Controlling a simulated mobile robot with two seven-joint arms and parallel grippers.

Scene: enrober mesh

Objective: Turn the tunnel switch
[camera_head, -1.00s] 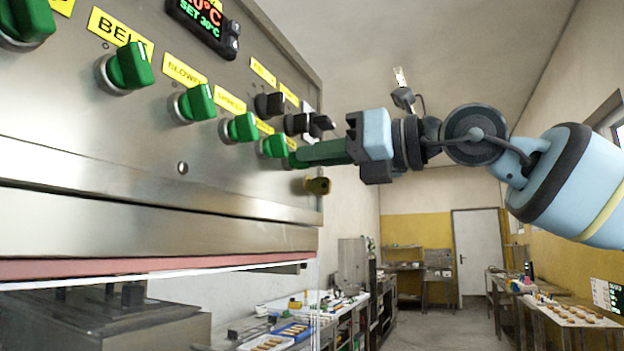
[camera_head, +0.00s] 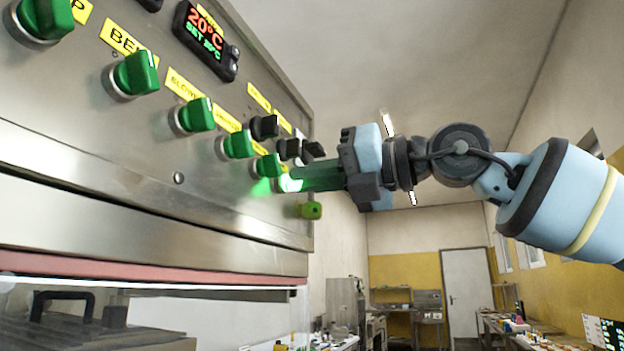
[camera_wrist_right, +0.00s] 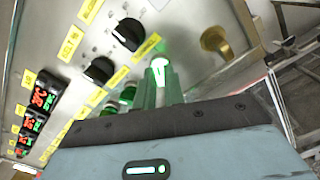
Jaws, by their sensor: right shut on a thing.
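The control panel (camera_head: 120,150) carries a slanting row of green rotary switches, among them the belt switch (camera_head: 135,73) and the blower switch (camera_head: 196,115). My right gripper (camera_head: 292,182) reaches in from the right to the far end of this row. The fingers hide most of that switch. Bright green light shows at the fingertips and on the panel beside them. In the right wrist view, a lit green-white end of the switch (camera_wrist_right: 160,65) shows between the fingers. My left gripper is out of view.
Black knobs (camera_head: 264,127) sit just above the gripped switch. A yellow-green knob (camera_head: 310,210) sticks out just below the fingers and shows brass-coloured in the wrist view (camera_wrist_right: 217,42). A display (camera_head: 206,40) reads 20°C. Free room lies right of the panel.

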